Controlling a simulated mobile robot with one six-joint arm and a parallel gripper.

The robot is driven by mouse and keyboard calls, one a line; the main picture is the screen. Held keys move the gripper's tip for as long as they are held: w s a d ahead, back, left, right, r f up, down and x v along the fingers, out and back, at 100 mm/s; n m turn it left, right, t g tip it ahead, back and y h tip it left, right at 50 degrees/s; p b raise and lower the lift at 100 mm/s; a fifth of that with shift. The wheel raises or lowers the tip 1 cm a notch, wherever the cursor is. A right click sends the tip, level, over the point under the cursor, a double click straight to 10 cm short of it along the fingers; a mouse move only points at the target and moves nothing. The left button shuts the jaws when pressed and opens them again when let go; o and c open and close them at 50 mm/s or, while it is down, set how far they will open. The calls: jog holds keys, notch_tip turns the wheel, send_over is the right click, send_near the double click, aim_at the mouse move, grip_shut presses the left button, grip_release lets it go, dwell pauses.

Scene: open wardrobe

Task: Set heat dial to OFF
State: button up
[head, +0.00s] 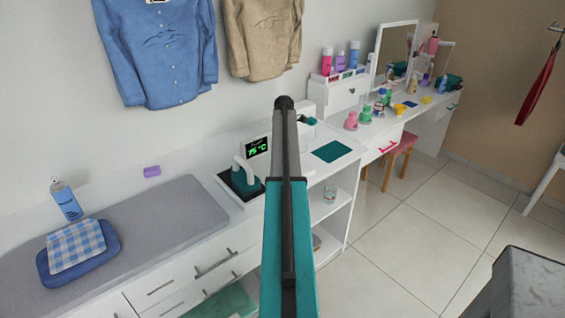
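A small station with a dark display (257,147) stands on the white counter; its green digits look like 75 °C. In front of it, a teal and white iron (245,182) rests on a black pad (226,181). I cannot make out a heat dial; it may be hidden behind my arm or too small to tell. My teal and grey arm rises through the middle of the view, just right of the display, and covers part of the counter. My gripper cannot be made out in this view.
A teal mat (332,151) lies right of my arm. The tiled floor (400,240) is open.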

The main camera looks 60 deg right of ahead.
jog(key=shift+w, duration=0.25)
jog(key=o, duration=1.1)
jog(key=shift+d+f, duration=0.1)
jog(key=shift+c, duration=0.2)
jog(key=shift+s, duration=0.1)
notch_tip(320, 180, up, 14)
jog(key=b, duration=0.2)
jog(key=shift+b, duration=0.35)
